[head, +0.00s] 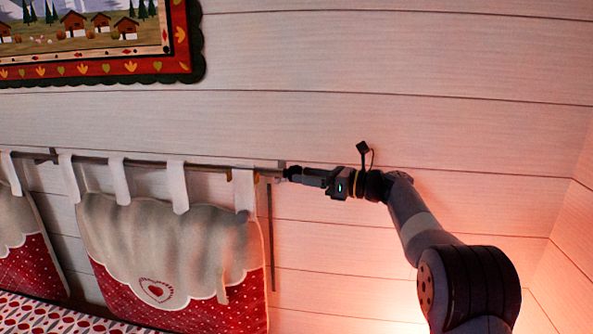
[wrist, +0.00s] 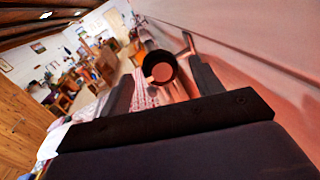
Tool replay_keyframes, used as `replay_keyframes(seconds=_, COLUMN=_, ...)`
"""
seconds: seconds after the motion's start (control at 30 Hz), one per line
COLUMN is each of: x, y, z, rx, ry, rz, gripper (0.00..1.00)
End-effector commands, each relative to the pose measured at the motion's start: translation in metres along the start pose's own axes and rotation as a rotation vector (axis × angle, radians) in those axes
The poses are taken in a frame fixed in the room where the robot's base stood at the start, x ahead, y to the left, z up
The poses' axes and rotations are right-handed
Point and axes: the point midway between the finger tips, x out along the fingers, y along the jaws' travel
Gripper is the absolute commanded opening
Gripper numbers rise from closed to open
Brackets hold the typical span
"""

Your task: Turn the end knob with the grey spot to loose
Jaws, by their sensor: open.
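A curtain-like rod (head: 140,163) runs along the wall in the head view. Its right end meets my gripper (head: 289,174), which reaches in from the right. In the wrist view the end knob (wrist: 148,58) is a dark round piece with a paler, pinkish-grey spot on its end face. My gripper (wrist: 161,72) is open, with one finger to the left of the knob and one to the right. Gaps show on both sides, and I cannot tell how deep the knob sits between the fingers. In the head view the knob is too small to make out clearly.
A beige and red heart cushion (head: 170,245) hangs from the rod by cloth loops, with another cushion (head: 25,240) to its left. A framed picture (head: 100,40) hangs above. The white plank wall (head: 400,60) runs close behind the rod.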

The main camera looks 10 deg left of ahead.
Motion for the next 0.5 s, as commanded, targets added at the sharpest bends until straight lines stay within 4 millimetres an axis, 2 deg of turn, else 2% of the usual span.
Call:
replay_keyframes(seconds=0.1, x=0.019, y=0.001, z=0.001, rx=0.001, ry=0.001, rz=0.002, gripper=0.62)
replay_keyframes(seconds=0.2, x=0.028, y=0.001, z=0.001, rx=-0.001, ry=0.001, rz=0.001, gripper=0.62)
replay_keyframes(seconds=0.5, x=0.035, y=0.0, z=0.0, rx=-0.001, ry=0.001, rz=-0.001, gripper=0.62)
